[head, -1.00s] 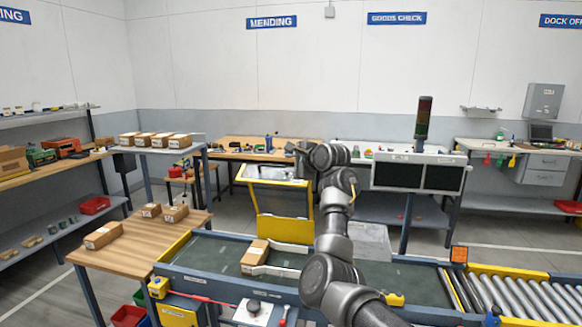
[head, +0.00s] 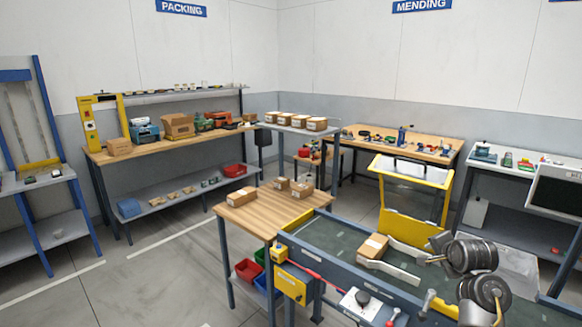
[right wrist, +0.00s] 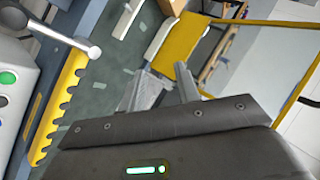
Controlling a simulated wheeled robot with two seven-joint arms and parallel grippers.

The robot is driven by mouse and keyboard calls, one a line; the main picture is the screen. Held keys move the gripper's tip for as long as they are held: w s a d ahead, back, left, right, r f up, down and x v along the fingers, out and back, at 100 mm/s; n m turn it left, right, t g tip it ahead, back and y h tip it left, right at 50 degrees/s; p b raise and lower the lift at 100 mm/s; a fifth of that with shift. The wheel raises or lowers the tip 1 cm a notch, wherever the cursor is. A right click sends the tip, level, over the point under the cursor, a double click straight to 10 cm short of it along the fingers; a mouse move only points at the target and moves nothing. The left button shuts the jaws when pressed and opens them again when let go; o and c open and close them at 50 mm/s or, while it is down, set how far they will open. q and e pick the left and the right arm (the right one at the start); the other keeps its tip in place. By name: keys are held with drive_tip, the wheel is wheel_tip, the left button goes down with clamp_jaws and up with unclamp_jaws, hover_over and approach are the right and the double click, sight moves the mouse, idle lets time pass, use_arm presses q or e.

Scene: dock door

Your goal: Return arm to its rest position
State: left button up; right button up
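My right arm shows at the lower right of the head view, bent above the conveyor. Its gripper (head: 437,246) is over the conveyor's right part, partly hidden behind the wrist links. My left gripper is not in view.
The dark conveyor belt (head: 329,236) carries a brown carton (head: 373,247) beside white guides. A yellow-framed stand (head: 412,222) rises behind it. A wooden table (head: 262,214) with several cartons adjoins its left end. Open floor lies at left.

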drive_tip(key=s+a+f+n+g, duration=0.2)
drive_tip(key=s+a+f+n, duration=0.2)
drive_tip(key=s+f, duration=0.55)
drive_tip(key=s+a+f+n+g, duration=0.1)
drive_tip(key=s+a+f+n, duration=0.3)
drive_tip(key=s+f, duration=0.55)
drive_tip(key=s+a+f+n+g, duration=0.1)
drive_tip(key=s+a+n, duration=0.2)
drive_tip(key=s, duration=0.6)
drive_tip(key=s+a+f+n+g+y, duration=0.1)
drive_tip(key=s+a+n+g, duration=0.15)
drive_tip(key=s, duration=0.65)
drive_tip(key=s+a+f+n+g, duration=0.1)
drive_tip(key=s+a+n, duration=0.25)
drive_tip(key=s, duration=0.65)
wheel_tip(320, 180, down, 27)
drive_tip(key=s, duration=0.1)
drive_tip(key=s+d+f+g, duration=0.2)
drive_tip(key=s+f, duration=1.2)
drive_tip(key=s, duration=0.2)
drive_tip(key=shift+d+f, duration=0.2)
drive_tip(key=shift+d, duration=0.1)
